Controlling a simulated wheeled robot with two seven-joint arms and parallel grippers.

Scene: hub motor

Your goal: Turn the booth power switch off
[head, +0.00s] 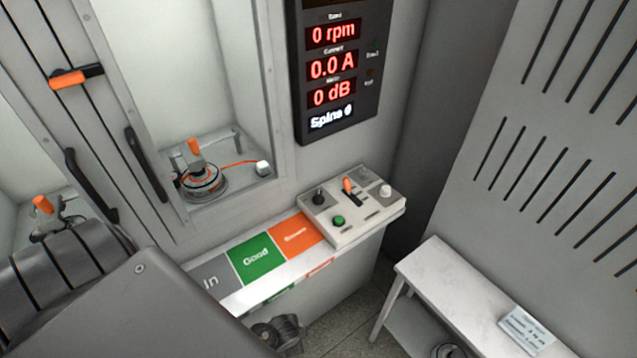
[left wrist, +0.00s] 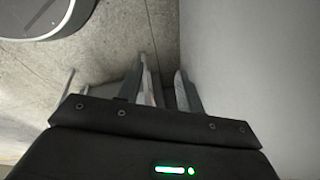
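A pale control box (head: 352,212) sits at the right end of the ledge in the head view. It carries an orange-tipped lever (head: 348,186), a black knob or toggle (head: 318,196), a green button (head: 339,221) and a white knob (head: 385,190). Their labels are too small to read, so I cannot tell which is the power switch. My left gripper (left wrist: 162,66) shows in the left wrist view with its fingers apart and nothing visible between them. It is over the floor beside a grey wall, away from the control box. My right gripper is out of view.
A display (head: 335,65) above the box reads 0 rpm, 0.0 A and 0 dB. Coloured zones, including green Good (head: 256,258), line the ledge. A white bench (head: 450,290) stands at right.

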